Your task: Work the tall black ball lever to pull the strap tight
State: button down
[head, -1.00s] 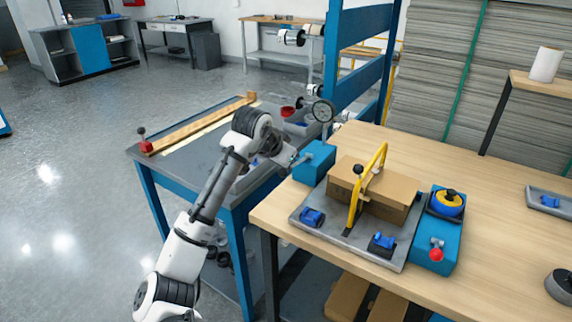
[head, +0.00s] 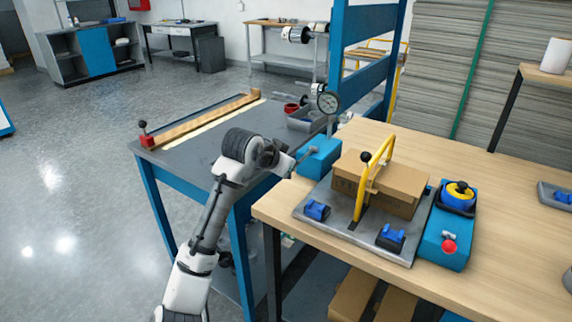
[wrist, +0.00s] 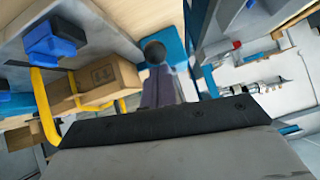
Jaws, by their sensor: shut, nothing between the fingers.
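My gripper (head: 297,158) is shut and empty, left of the carton by a blue block (head: 322,152). I cannot make out the strap clearly.
A blue unit with a red-knobbed lever (head: 449,246) and a black-and-yellow knob (head: 460,190) stands right of the plate. Two blue clamps (head: 316,210) sit on its front.

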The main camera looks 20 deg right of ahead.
jog(key=shift+f, duration=0.15)
jog(key=r+p, duration=0.2)
jog(key=d+r+p, duration=0.1)
jog(key=r, duration=0.1)
jog(key=shift+w+d+r+p, duration=0.15)
jog(key=shift+d+r+p, duration=0.1)
jog(key=shift+p, duration=0.1)
jog(key=b+v, duration=0.1)
jog(key=v, duration=0.8)
jog(key=shift+r, duration=0.15)
